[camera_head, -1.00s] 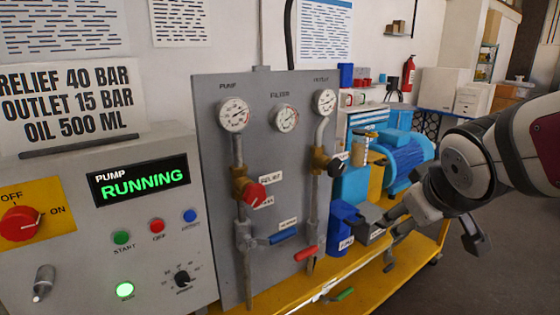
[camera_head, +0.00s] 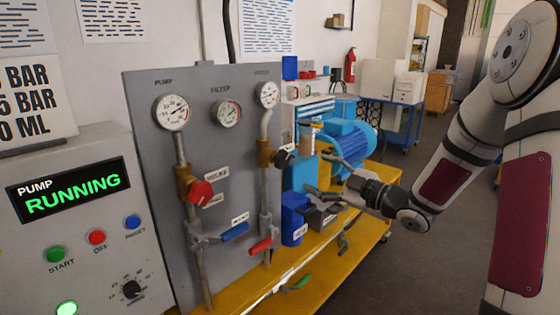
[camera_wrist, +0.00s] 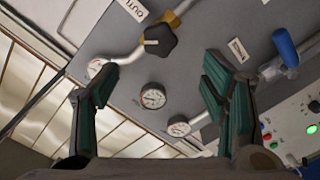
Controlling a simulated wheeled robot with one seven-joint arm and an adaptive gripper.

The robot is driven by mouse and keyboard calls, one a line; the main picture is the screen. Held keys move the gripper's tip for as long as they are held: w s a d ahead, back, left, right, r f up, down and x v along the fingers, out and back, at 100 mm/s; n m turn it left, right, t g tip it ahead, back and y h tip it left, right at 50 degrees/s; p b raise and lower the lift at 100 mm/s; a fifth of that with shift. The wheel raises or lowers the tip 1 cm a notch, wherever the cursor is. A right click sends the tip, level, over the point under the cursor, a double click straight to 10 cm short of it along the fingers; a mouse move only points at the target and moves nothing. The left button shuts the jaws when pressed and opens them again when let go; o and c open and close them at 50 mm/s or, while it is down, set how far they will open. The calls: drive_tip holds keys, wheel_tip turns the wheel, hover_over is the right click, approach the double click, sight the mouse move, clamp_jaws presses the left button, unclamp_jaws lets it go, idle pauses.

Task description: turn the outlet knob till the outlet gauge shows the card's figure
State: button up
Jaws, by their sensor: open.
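The black outlet knob (camera_head: 284,158) sits on the brass valve of the right-hand pipe, below the small outlet gauge (camera_head: 267,94). The gauge's needle is too small to read. The card (camera_head: 30,105) is cut off at the left; its visible lines end in "BAR", "5 BAR" and "0 ML". In the wrist view, the knob (camera_wrist: 160,42) shows beyond and between my spread fingers, and the outlet gauge (camera_wrist: 97,67) is partly behind the left finger. My gripper (camera_wrist: 160,68) is open and empty. In the head view, my gripper (camera_head: 324,188) is right of the knob, apart from it.
The red relief knob (camera_head: 201,192), blue lever (camera_head: 235,232) and red lever (camera_head: 260,246) stick out from the grey panel (camera_head: 150,220). A blue container (camera_head: 294,218) and blue motor (camera_head: 345,145) stand on the yellow bench near my arm. The pump display (camera_head: 70,190) reads RUNNING.

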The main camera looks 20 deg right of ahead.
sight(285, 161)
drive_tip(key=x, duration=1.3)
drive_tip(key=shift+w+a, duration=0.15)
drive_tip(key=shift+w, duration=0.15)
drive_tip(key=c, duration=1.1)
